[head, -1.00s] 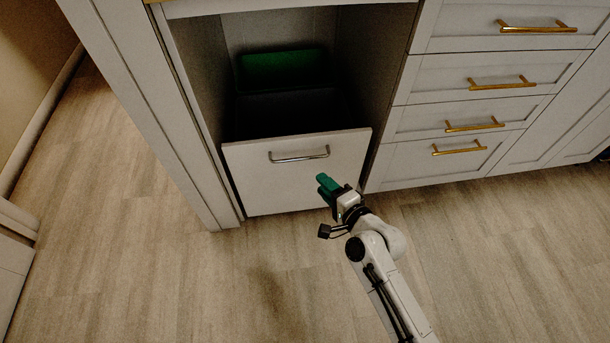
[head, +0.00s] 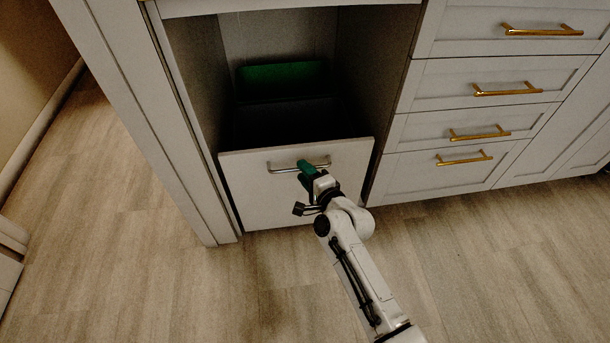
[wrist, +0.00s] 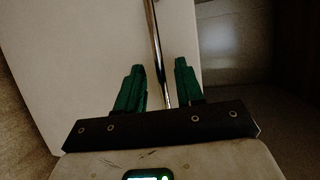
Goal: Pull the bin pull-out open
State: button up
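The bin pull-out has a white front panel (head: 270,205) with a silver bar handle (head: 284,169), low in an open cabinet bay. Behind the panel are a green bin (head: 283,76) and a dark bin (head: 285,113). My gripper (head: 305,165) is at the handle in the head view, over its right part. In the wrist view the two green fingers of my gripper (wrist: 157,82) are apart, with the handle bar (wrist: 157,45) running between them. Gaps show between the bar and the fingers. The panel fills the left of that view.
Drawers with gold handles (head: 524,91) stand to the right of the bay. A white cabinet post (head: 150,130) borders it on the left. The wood floor (head: 150,285) in front is clear.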

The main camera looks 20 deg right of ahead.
jog(key=shift+w, duration=0.1)
jog(key=shift+c, duration=0.3)
grip_shut()
dwell(1.1)
